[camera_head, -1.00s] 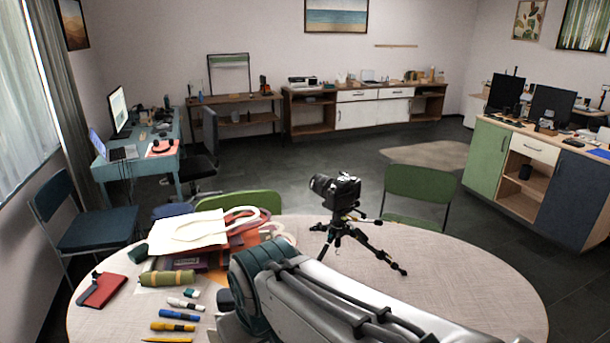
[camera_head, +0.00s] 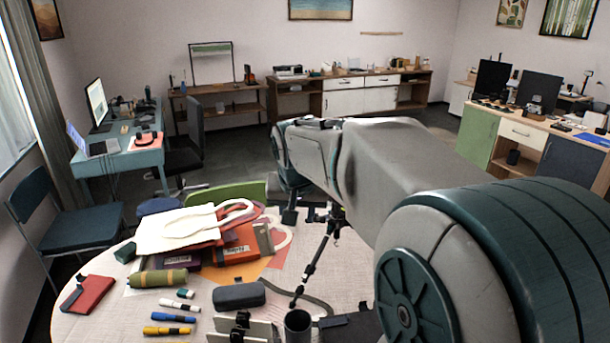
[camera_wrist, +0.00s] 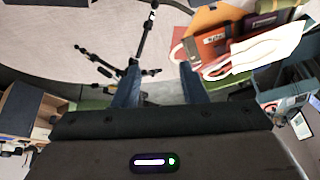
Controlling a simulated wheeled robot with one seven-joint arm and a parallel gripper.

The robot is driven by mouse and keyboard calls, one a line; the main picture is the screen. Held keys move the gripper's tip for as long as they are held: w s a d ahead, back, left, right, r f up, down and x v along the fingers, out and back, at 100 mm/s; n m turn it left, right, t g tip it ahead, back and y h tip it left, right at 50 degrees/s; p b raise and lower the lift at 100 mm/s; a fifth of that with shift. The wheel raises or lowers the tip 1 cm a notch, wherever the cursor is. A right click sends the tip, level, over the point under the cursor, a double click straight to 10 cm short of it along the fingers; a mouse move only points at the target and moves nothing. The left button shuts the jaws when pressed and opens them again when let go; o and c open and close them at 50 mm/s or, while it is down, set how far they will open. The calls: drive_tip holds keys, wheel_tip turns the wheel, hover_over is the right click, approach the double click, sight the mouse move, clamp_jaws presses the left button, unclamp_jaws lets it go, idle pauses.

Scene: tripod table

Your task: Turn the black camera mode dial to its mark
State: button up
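The black camera and its mode dial are hidden behind my arm in the head view and do not show clearly in the wrist view. The black tripod (camera_head: 318,258) stands on the round table (camera_head: 345,285), its upper part partly covered by my arm. In the wrist view, tripod legs (camera_wrist: 146,35) spread near the left finger.
White and orange bags with books (camera_head: 185,230) lie left of the tripod. A grey case (camera_head: 239,296), a dark cup (camera_head: 298,326), an olive roll (camera_head: 158,278), a red notebook (camera_head: 87,293) and several markers (camera_head: 172,317) lie on the table. A green chair (camera_head: 232,195) stands behind it.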

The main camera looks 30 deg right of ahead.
drive_tip(key=w+d+r+m+h+b, duration=0.1)
drive_tip(key=w+d+r+m+h, duration=0.15)
drive_tip(key=w+d, duration=0.45)
drive_tip(key=w+d+r+m+h+b, duration=0.1)
drive_tip(key=w+d+r+m+h, duration=0.15)
drive_tip(key=w+d, duration=0.5)
drive_tip(key=w+a+p+x, duration=0.1)
drive_tip(key=p+x, duration=0.2)
drive_tip(key=x, duration=1)
drive_tip(key=shift+w+f+m+h, duration=0.3)
drive_tip(key=shift+w+f, duration=0.05)
drive_tip(key=shift+f, duration=0.05)
clamp_jaws()
